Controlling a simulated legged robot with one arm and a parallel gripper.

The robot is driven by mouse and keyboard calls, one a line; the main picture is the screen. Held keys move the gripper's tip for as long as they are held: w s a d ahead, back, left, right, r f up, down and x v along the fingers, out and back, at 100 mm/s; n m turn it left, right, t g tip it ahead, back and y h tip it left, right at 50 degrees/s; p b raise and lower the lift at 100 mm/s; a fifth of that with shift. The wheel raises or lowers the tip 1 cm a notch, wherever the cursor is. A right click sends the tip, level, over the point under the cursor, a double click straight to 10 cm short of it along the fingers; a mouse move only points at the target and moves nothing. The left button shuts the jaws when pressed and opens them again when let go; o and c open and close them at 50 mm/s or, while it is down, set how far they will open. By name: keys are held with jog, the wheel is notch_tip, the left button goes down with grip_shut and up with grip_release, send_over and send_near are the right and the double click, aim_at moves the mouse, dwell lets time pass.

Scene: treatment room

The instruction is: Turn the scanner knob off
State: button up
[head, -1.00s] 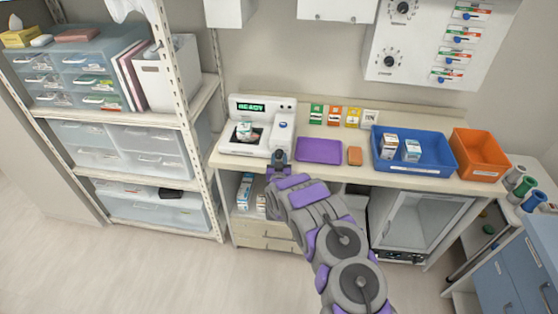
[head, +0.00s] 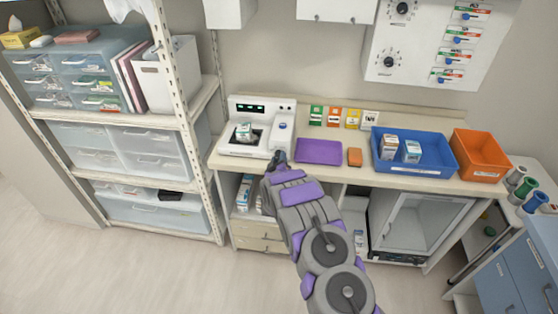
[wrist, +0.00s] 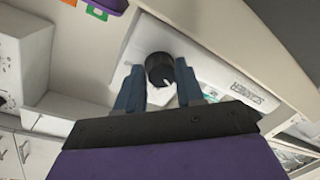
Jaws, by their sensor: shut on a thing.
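The white scanner (head: 257,126) stands on the left part of the wooden bench, with a small medicine box (head: 244,131) on its bed. Its display shows a few short green marks. In the wrist view, the black scanner knob (wrist: 160,73) with a white pointer mark sits on the scanner's white panel, near the lettering "SCANNER". My gripper (head: 279,157) is at the scanner's front right corner. In the wrist view my gripper (wrist: 159,67) is shut on the knob, one finger on each side. The head view hides the knob behind my gripper.
A purple tray (head: 319,159) and an orange block (head: 355,157) lie right of the scanner. A blue bin (head: 425,166) with two boxes and an orange bin (head: 479,174) stand further right. A shelf unit (head: 210,100) rises on the left.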

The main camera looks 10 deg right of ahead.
jog(key=shift+a+n, duration=0.15)
jog(key=shift+n, duration=0.15)
jog(key=o, duration=1)
jog(key=shift+w, duration=0.1)
jog(key=p+v, duration=0.2)
jog(key=v, duration=1.5)
jog(key=shift+a, duration=0.2)
